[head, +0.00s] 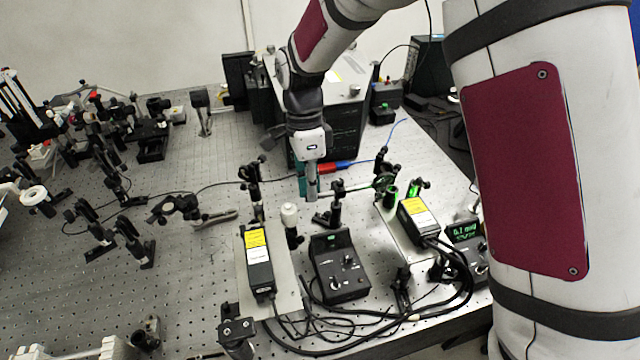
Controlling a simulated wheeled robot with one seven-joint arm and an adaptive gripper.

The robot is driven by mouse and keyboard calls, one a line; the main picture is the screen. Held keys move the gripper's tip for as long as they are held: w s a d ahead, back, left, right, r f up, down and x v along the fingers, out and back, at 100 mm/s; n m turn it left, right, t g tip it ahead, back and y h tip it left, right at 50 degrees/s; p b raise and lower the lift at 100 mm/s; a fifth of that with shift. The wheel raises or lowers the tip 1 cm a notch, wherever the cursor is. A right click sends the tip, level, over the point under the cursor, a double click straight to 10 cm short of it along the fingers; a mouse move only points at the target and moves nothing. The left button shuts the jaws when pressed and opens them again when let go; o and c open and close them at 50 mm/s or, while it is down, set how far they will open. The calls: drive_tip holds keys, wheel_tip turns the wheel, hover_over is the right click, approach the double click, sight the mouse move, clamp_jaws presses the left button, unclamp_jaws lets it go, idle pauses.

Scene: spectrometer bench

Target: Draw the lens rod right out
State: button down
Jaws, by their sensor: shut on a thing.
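My gripper (311,194) points down over the middle of the bench, in front of the large black instrument box. Its fingers look closed together on a slim thing, which I take to be the lens rod; the fingers hide most of it. I cannot tell from this view whether its lower end is still in a holder or clear of it. A dark post mount (334,210) stands just right of and below the fingertips.
A white-topped post (289,215) and a black controller box (339,268) stand close in front of the gripper. Yellow-labelled laser modules (258,262) (418,216) flank them. Optics on posts (384,180) stand to the right, with loose cables in front. Bare perforated bench (195,265) lies at left.

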drive_tip(key=shift+s+a, duration=0.15)
drive_tip(key=shift+a, duration=0.4)
drive_tip(key=shift+s+a, duration=0.15)
drive_tip(key=shift+a, duration=0.4)
drive_tip(key=c, duration=1.7)
unclamp_jaws()
drive_tip(key=shift+a, duration=0.1)
drive_tip(key=shift+r, duration=0.1)
drive_tip(key=r, duration=0.4)
drive_tip(key=w+r, duration=0.1)
drive_tip(key=r, duration=0.2)
drive_tip(key=w+r, duration=0.1)
drive_tip(key=r, duration=0.3)
drive_tip(key=shift+w+a+r, duration=0.1)
drive_tip(key=shift+a+r, duration=0.15)
drive_tip(key=shift+r, duration=0.05)
